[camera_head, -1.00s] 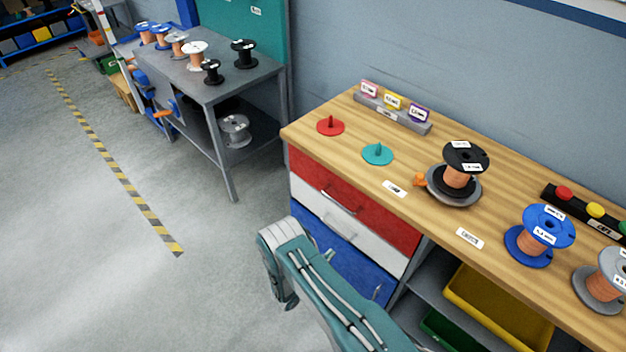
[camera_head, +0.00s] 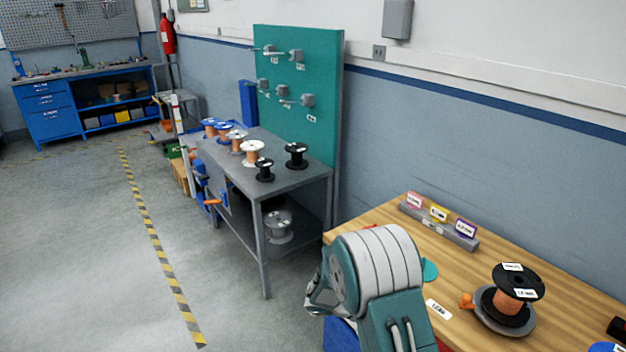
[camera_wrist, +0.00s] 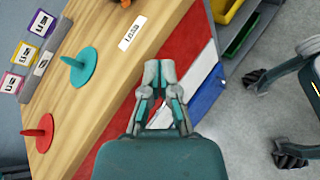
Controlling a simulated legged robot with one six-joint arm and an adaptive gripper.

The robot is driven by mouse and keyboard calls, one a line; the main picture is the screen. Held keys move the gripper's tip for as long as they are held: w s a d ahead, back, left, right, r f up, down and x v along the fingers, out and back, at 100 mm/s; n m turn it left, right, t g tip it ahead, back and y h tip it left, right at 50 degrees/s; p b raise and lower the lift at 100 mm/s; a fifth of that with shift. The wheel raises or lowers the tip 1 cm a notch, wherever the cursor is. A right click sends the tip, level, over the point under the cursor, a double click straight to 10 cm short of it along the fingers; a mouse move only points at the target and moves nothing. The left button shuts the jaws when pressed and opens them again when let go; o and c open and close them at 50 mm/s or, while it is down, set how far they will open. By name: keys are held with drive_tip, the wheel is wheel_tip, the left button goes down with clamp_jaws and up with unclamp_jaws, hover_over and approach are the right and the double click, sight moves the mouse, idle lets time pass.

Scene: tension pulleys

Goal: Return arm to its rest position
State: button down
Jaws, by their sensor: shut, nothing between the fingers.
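My gripper (camera_wrist: 158,73) is shut and empty in the wrist view. It hangs in front of the red, white and blue drawers, beside the front edge of the wooden bench (camera_wrist: 108,60). My arm is folded up in the lower middle of the head view, and its teal and grey links cover part of the bench (camera_head: 580,290). The red spindle disc (camera_wrist: 40,132) and the teal spindle disc (camera_wrist: 82,68) stand empty on the bench. A black spool of copper wire (camera_head: 515,290) stands on a grey disc at the right.
A label rack (camera_head: 438,225) stands at the back of the bench. A grey metal table (camera_head: 290,180) with several spools stands beyond, before a teal tool panel (camera_head: 300,100). The floor (camera_head: 90,260) at left is clear.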

drive_tip(key=s+a+r+m+t+y, duration=0.2)
drive_tip(key=s+r+m+y, duration=0.4)
drive_tip(key=s+r, duration=0.6)
drive_tip(key=s+a+r+m+t+y, duration=0.2)
drive_tip(key=s+r+m+y, duration=0.4)
drive_tip(key=s+r, duration=0.7)
drive_tip(key=shift+m+t+y, duration=0.3)
drive_tip(key=shift+t+y, duration=0.4)
